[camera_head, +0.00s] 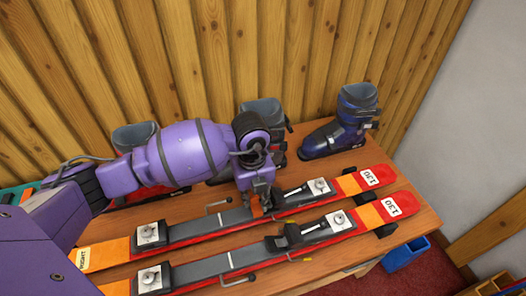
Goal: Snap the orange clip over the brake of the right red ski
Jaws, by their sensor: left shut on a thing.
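Two red skis lie side by side on the wooden bench. The rear one (195,230) bears a tag reading "RIGHT" (83,258) at its left end; the front one (210,270) lies nearer. My left gripper (257,203) points down over the middle of the rear ski, close behind its toe-side binding. It is shut on a small orange piece (256,210), which looks like the orange clip; the fingers partly hide it. A brake lever (218,204) shows at the rear ski's back edge, left of the gripper. I cannot tell whether clip and brake touch. My right gripper is not in view.
A dark blue boot (342,130) stands at the bench's back right. More boots (262,112) stand behind my left arm, partly hidden. The front ski's brake lever (238,280) sticks out at the front. A blue bin (404,254) stands below the bench's right end.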

